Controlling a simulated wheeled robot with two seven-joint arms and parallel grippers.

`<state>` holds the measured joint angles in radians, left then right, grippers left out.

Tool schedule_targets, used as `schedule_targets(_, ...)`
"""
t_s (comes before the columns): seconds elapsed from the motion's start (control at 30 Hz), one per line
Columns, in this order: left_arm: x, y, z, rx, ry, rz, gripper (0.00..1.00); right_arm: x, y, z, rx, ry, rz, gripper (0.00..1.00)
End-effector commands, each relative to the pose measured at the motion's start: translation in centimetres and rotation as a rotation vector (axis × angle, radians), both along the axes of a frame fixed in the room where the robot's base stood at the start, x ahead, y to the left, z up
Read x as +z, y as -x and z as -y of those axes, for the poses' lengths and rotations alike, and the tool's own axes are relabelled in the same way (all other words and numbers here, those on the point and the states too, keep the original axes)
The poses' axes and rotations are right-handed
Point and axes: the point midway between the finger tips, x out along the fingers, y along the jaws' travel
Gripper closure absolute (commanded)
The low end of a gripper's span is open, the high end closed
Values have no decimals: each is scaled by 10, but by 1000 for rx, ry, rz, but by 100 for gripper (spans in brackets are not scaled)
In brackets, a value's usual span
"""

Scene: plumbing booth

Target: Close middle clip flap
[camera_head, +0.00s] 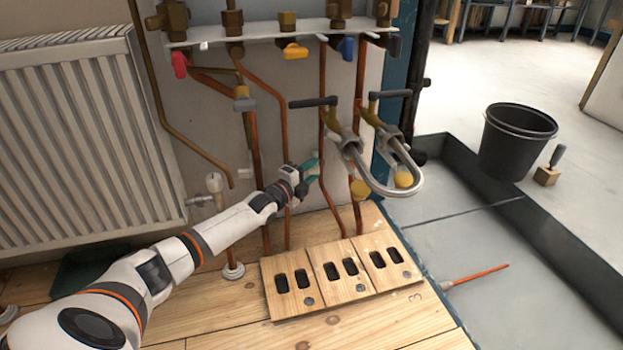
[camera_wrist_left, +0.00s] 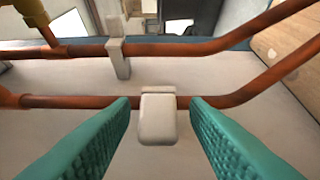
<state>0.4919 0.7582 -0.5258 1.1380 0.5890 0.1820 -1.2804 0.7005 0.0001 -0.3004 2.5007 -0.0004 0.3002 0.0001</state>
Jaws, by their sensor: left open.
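In the left wrist view, a pale grey clip (camera_wrist_left: 158,118) sits on the nearer copper pipe (camera_wrist_left: 70,101). Its blocky front part juts toward the camera; I cannot tell for certain whether this is an open flap. My left gripper (camera_head: 312,172) is open, with its green fingers on either side of the clip, apart from it, in the wrist view (camera_wrist_left: 160,103). A second pale clip (camera_wrist_left: 118,58) is on the farther copper pipe (camera_wrist_left: 180,47). In the head view, the gripper is at the vertical pipes, and its wrist hides the clip there. My right gripper is not in view.
Wooden plates with slots (camera_head: 340,278) lie on the wooden floor (camera_head: 400,320) below the pipes. A radiator (camera_head: 80,140) stands left. Valves with coloured handles (camera_head: 294,50) and a bent metal tube (camera_head: 385,188) are above and right. A black bucket (camera_head: 515,140) stands far right.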

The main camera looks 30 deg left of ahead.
Motion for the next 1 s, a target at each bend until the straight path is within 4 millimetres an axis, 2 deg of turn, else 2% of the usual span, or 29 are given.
schedule_targets(0.37, 1, -5, 1, 0, 0, 0, 58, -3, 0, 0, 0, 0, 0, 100)
schedule_targets(0.63, 1, -5, 1, 0, 0, 0, 100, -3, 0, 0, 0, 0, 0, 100)
schedule_targets(0.83, 1, -4, 2, 6, 2, 0, 100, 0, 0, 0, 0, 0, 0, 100)
schedule_targets(1.0, 3, -4, 4, 38, 6, -3, 100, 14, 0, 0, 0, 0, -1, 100)
